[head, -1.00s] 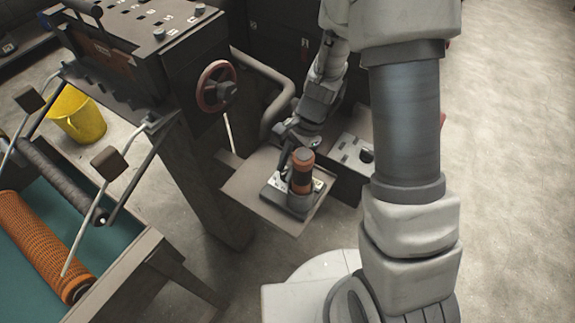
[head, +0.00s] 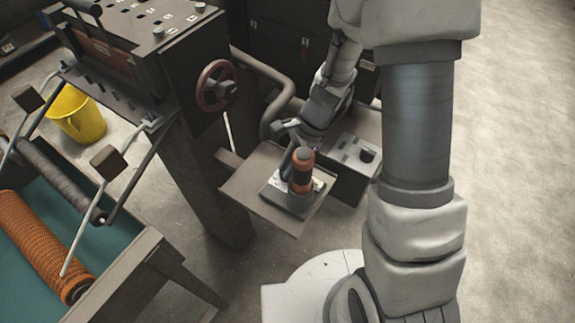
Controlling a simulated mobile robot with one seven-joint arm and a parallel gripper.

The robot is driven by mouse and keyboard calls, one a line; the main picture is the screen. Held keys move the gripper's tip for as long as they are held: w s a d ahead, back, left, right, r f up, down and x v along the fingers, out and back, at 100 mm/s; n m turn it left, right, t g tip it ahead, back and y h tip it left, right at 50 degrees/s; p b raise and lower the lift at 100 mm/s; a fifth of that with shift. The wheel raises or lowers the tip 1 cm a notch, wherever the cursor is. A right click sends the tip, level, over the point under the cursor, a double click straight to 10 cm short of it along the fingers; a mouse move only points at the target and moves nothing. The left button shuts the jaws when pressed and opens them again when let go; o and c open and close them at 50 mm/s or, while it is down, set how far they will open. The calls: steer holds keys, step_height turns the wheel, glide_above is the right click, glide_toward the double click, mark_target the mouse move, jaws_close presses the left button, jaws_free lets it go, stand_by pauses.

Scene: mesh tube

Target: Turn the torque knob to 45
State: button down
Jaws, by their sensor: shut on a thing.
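A small device with a pale dial plate (head: 275,187) sits on a brown shelf (head: 248,186) in the middle of the head view. An upright orange-and-black cylinder (head: 302,172) stands at its front. My gripper (head: 287,160) reaches down from behind, just left of the cylinder, with its fingertips low over the plate. It is shut on what seems to be the torque knob. The knob is mostly hidden by the fingers and the cylinder, and its markings and setting are too small to read.
A control cabinet with a red handwheel (head: 216,86) stands left of the shelf. A grey box with a black knob (head: 357,153) is just right of it. A bent pipe (head: 277,110) runs behind. A yellow bucket (head: 77,115) and an orange mesh roller (head: 40,240) are at left. The right floor is clear.

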steer(key=m+t+b, duration=0.1)
steer(key=m+t, duration=0.1)
steer(key=m, duration=0.2)
steer(key=shift+m, duration=0.4)
stand_by(0.4)
steer(key=c, duration=0.8)
jaws_free()
steer(key=p+v, duration=0.5)
steer(key=v, duration=1.2)
steer(key=shift+r, duration=0.25)
steer(key=shift+d, duration=0.1)
